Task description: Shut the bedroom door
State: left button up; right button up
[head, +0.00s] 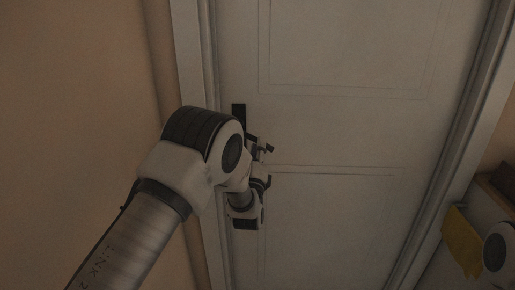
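The bedroom door (340,130) is a pale panelled door that fills the middle of the head view. It appears to sit within its frame; I cannot tell whether it is fully latched. A dark handle plate (238,113) shows near its left edge, partly hidden by my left arm. My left gripper (268,165) is in front of the door, just right of and below the plate. Its fingers look spread, with nothing seen between them. I cannot tell whether it touches the door. My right gripper is not in view.
The door frame's left post (190,50) and right post (465,125) border the door. A plain beige wall (75,90) is on the left. At the lower right, a yellow item (462,240) hangs or lies against a pale piece of furniture.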

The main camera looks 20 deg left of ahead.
pick_arm(q)
jog(key=shift+s+d+r, duration=0.1)
jog(key=shift+s+r, duration=0.1)
jog(key=shift+w, duration=0.2)
jog(key=v, duration=1.2)
jog(key=shift+f, duration=0.1)
